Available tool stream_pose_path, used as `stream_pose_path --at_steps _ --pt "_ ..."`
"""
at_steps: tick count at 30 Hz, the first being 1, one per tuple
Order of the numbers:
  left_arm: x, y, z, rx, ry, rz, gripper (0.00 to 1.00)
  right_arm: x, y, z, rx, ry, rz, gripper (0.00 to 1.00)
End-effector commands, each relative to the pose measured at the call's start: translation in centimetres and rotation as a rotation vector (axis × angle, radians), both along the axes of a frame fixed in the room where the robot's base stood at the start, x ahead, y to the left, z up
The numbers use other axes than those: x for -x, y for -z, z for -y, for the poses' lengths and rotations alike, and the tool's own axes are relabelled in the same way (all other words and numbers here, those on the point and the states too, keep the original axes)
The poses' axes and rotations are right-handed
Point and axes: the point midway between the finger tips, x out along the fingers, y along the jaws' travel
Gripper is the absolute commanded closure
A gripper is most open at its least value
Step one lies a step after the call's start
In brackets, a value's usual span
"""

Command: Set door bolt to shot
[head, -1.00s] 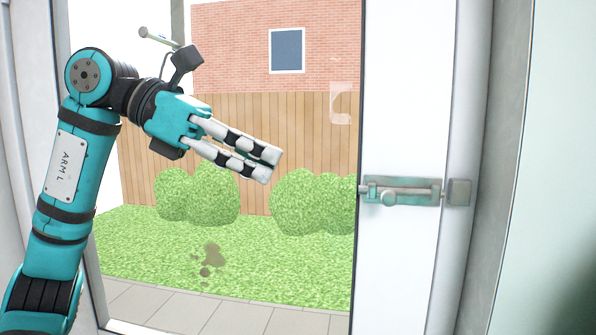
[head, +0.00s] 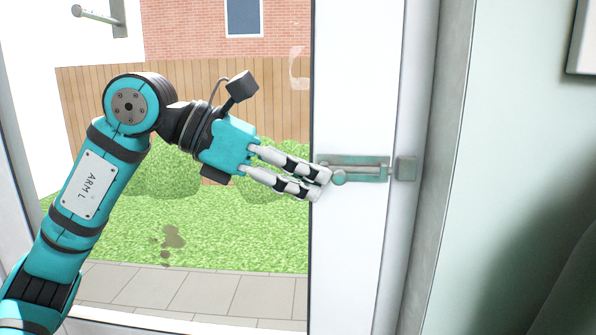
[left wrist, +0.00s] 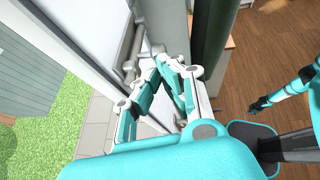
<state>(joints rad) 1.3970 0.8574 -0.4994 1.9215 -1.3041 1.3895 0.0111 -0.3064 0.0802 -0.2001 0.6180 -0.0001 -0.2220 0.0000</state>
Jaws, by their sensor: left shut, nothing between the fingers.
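The door bolt (head: 362,161) is a greenish metal slide bolt mounted level on the white door stile. Its round knob (head: 339,178) sits near the left end. The square keeper (head: 405,168) is on the frame just right of it, with a narrow gap between. My left gripper (head: 325,186) is shut and empty, its fingertips just left of the knob; I cannot tell if they touch it. In the left wrist view, the left fingers (left wrist: 163,65) converge near the grey bolt hardware (left wrist: 131,65), partly hiding it. A teal arm with a dark end (left wrist: 258,105), probably my right, shows there; its jaws are unclear.
The glass door pane lies left of the stile, with grass (head: 235,245) and a fence (head: 180,95) beyond. A pale green wall (head: 500,170) stands to the right. A bar handle (head: 95,14) shows at upper left. Wooden floor (left wrist: 285,45) lies inside.

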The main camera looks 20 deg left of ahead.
Motion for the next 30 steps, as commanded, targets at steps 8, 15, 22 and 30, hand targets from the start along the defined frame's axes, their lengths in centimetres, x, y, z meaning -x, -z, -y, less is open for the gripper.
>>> stream_pose_path --at_steps 8,15,22,30 --pt "-0.3 -0.1 1.0 -0.001 0.003 0.000 1.00 -0.7 -0.3 0.0 0.000 0.000 0.011 1.00" --pt "-1.0 -0.1 4.2 0.000 0.003 0.001 1.00 -0.8 -0.8 0.0 -0.001 0.000 0.012 1.00" --pt "-1.0 0.0 4.1 -0.001 0.000 0.000 1.00 -0.8 -0.7 0.0 -0.001 0.000 0.012 1.00" --pt "-0.9 -0.4 3.2 0.000 0.001 0.002 1.00 -0.8 -0.7 0.0 -0.001 0.000 0.012 1.00"
